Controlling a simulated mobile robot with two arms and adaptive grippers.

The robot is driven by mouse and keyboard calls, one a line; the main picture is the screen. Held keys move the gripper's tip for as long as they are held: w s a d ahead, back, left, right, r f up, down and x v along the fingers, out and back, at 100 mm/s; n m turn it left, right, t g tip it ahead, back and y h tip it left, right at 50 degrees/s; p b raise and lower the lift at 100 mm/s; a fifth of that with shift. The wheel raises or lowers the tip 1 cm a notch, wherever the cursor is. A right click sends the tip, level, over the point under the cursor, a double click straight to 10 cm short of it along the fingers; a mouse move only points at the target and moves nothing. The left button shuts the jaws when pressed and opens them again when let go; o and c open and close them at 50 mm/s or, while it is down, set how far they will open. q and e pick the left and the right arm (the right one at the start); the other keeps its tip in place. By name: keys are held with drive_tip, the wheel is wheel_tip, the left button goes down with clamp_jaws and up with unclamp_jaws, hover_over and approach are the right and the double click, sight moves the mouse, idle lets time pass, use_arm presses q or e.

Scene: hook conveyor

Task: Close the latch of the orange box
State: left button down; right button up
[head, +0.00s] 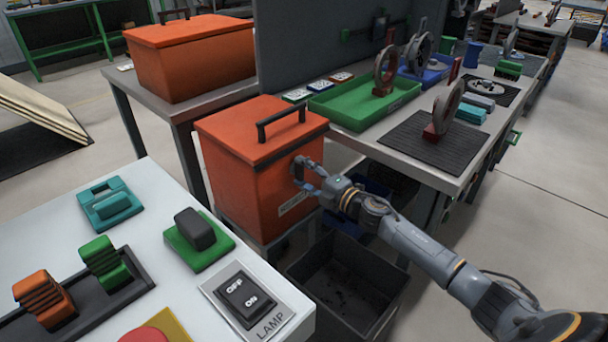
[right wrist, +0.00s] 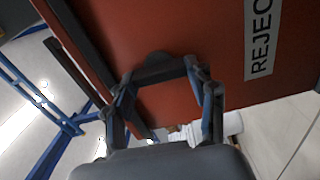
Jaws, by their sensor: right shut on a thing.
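The orange box (head: 250,190) stands in the middle of the head view, with its lid (head: 240,130) down and a dark handle (head: 282,122) on top. My right gripper (head: 300,172) is at the box's front face, just under the lid edge. In the right wrist view the box face (right wrist: 200,40) fills the top, and my right gripper (right wrist: 160,74) has its fingers around the dark latch (right wrist: 158,66). It is shut on the latch; its fingers and the small scale partly hide how the latch sits. My left gripper is not in view.
A white table (head: 150,220) with switches and blocks lies at front left. A dark open bin (head: 345,285) stands below my right arm. A workbench with a green tray (head: 350,108) and a black mat (head: 425,145) is at right. Another orange box (head: 190,62) sits behind.

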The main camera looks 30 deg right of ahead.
drive_tip(key=shift+n, duration=0.4)
drive_tip(key=o, duration=1.2)
drive_tip(key=shift+c, duration=0.2)
drive_tip(key=v, duration=1.2)
drive_tip(key=shift+f, duration=0.1)
